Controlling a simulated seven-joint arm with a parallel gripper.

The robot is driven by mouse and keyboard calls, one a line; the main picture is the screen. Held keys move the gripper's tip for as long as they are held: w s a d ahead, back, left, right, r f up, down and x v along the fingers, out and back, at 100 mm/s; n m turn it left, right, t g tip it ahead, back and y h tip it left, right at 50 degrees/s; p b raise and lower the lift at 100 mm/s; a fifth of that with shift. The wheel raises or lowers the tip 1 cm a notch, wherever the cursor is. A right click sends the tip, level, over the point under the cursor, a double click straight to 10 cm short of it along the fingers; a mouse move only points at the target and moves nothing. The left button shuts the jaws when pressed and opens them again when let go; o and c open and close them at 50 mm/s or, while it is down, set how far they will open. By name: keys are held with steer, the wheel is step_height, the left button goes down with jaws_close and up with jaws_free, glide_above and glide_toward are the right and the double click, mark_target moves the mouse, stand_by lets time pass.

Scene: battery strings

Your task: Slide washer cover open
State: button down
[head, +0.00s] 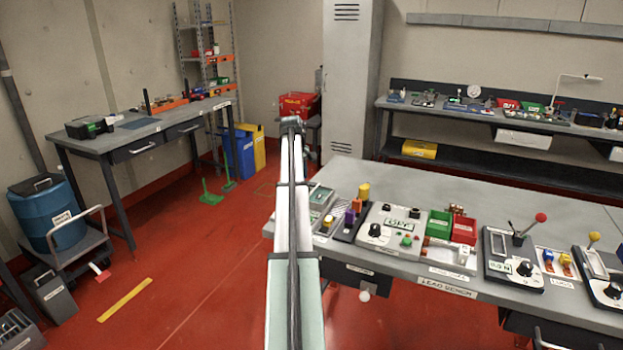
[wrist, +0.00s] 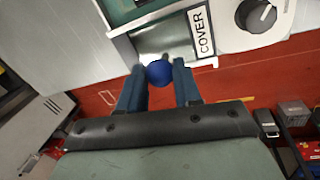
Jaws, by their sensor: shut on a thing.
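In the wrist view, the washer cover (wrist: 201,32) shows as a white part labelled COVER beside a pale grey panel with a light rim. A round blue knob (wrist: 159,72) sits at its near edge. My gripper (wrist: 159,80) has one blue finger on each side of the knob and is shut on it. Any stem behind the knob is mostly hidden. How far the cover stands open cannot be told. In the head view my arm covers part of the bench's left end, and neither my gripper nor the cover can be made out.
A white unit with a dark dial (wrist: 263,17) stands right of the cover. In the head view, the grey bench (head: 395,270) carries several control boxes, a green bin (head: 438,224) and a red bin (head: 465,229). Red floor lies in front of the bench.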

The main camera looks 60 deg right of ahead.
steer(key=shift+w, duration=1.15)
steer(key=c, duration=0.8)
jaws_free()
steer(key=a+r, duration=0.1)
steer(key=r, duration=0.8)
steer(key=a+r, duration=0.1)
steer(key=r, duration=0.3)
steer(key=shift+w+a+r, duration=0.2)
steer(key=shift+a+r, duration=0.1)
steer(key=shift+a, duration=0.05)
